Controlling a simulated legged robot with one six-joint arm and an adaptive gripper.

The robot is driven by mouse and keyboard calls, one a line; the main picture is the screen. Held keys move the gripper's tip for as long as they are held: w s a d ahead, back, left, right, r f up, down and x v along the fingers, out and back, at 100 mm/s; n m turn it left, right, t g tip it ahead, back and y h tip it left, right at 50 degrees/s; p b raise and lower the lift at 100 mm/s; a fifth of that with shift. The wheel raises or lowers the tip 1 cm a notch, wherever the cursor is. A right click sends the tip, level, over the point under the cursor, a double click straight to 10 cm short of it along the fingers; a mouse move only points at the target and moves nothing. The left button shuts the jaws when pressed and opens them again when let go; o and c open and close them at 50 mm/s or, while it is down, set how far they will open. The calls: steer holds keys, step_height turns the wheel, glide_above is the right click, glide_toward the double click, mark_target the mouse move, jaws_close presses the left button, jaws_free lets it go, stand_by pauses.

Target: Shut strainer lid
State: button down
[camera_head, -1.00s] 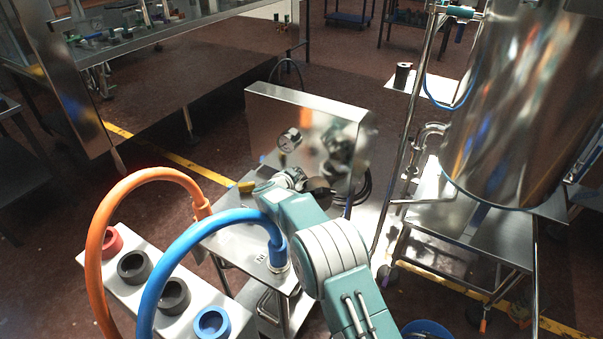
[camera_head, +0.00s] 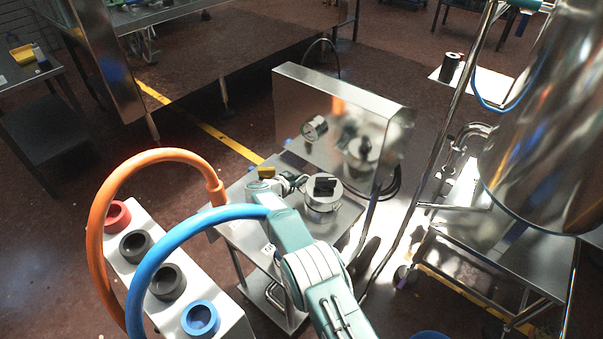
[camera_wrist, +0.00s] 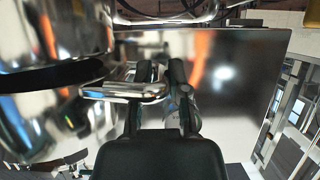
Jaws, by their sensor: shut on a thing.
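My gripper (camera_head: 301,183) is at the left side of the strainer, at lid height. In the wrist view, my gripper's dark fingers (camera_wrist: 160,77) are shut on a flat steel tab, apparently the lid handle (camera_wrist: 124,91). Round shiny steel (camera_wrist: 55,28) is at the upper left there, with a dark band under it. I cannot tell whether that band is a gap or a reflection, nor whether the lid is fully seated.
A large steel tank (camera_head: 545,130) stands at the right.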

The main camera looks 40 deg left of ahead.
steer(key=shift+w, duration=0.25)
steer(key=shift+r, duration=0.1)
steer(key=c, duration=0.7)
jaws_free()
steer(key=shift+o, duration=0.3)
steer(key=shift+a+f, duration=0.1)
steer(key=shift+f, duration=0.1)
steer(key=shift+s, duration=0.15)
steer(key=v, duration=1.1)
steer(key=shift+s, duration=0.35)
steer(key=shift+a+r, duration=0.1)
